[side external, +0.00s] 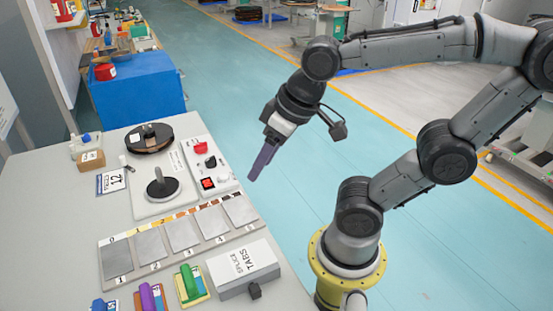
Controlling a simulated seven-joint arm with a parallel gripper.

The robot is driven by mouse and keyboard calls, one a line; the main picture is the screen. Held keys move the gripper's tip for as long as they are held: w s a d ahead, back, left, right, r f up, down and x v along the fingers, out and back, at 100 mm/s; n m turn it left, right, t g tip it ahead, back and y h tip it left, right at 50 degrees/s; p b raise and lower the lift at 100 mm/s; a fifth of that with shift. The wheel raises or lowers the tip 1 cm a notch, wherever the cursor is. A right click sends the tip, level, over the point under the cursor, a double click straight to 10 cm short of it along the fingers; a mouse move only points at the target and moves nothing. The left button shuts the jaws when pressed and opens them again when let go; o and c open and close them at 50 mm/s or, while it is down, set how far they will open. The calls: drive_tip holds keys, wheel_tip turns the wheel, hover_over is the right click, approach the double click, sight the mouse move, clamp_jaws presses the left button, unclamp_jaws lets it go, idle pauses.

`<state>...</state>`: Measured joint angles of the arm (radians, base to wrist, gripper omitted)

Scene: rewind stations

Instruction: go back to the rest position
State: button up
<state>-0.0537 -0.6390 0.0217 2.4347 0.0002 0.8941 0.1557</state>
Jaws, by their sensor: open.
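My gripper (262,160) is in the side external view, above and just right of the table's right edge. It points down and to the left, with its purple-grey fingers seen nearly edge-on. Nothing shows between the fingers, and it is apart from everything on the table. My arm bends up to the right from its yellow base.
The grey table (55,195) carries a rewind unit with a dark reel (150,138), a spindle (162,187) and a switch panel (208,165). In front are a numbered plate rack (183,233), a SPLICE TABS box (243,268) and several coloured handled blocks.

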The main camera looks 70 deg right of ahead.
drive_tip(key=shift+s+d+n+t, duration=0.15)
drive_tip(key=shift+s+d+n, duration=0.15)
drive_tip(key=shift+s, duration=0.3)
drive_tip(key=shift+s+d+n+t, duration=0.2)
drive_tip(key=shift+s+n, duration=0.1)
drive_tip(key=shift+s, duration=0.25)
idle(0.5)
